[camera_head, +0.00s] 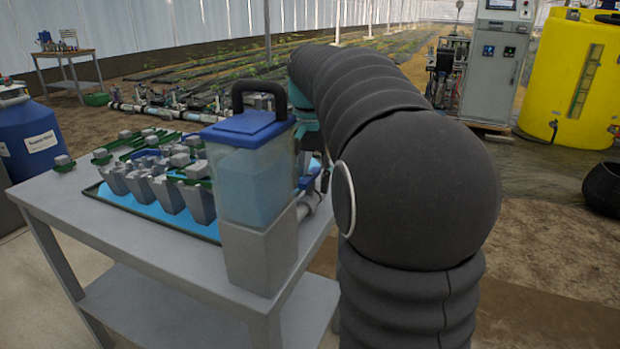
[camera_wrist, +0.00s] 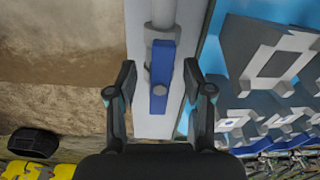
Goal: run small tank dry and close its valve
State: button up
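The small tank (camera_head: 250,168) is a clear box with a blue lid and black handle. It stands on a grey pedestal at the near corner of the table, with bluish liquid inside. In the wrist view, a valve with a blue lever (camera_wrist: 161,75) sits on a light grey pipe (camera_wrist: 163,12). The lever lies in line with the pipe. My gripper (camera_wrist: 160,82) is open, with one finger on each side of the lever and a gap on both sides. In the head view my arm hides the gripper and most of the valve.
A grey table (camera_head: 150,252) carries a blue tray (camera_head: 160,222) with several grey pots and green parts. A blue drum (camera_head: 30,135) is at left. A yellow tank (camera_head: 572,85) and a control cabinet (camera_head: 495,65) stand behind at right.

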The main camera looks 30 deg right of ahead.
aim_at(310, 174)
notch_tip(310, 174, up, 10)
jog(key=shift+f, duration=0.15)
jog(key=shift+r, duration=0.2)
dwell(0.4)
jog(key=shift+s, duration=0.1)
dwell(4.9)
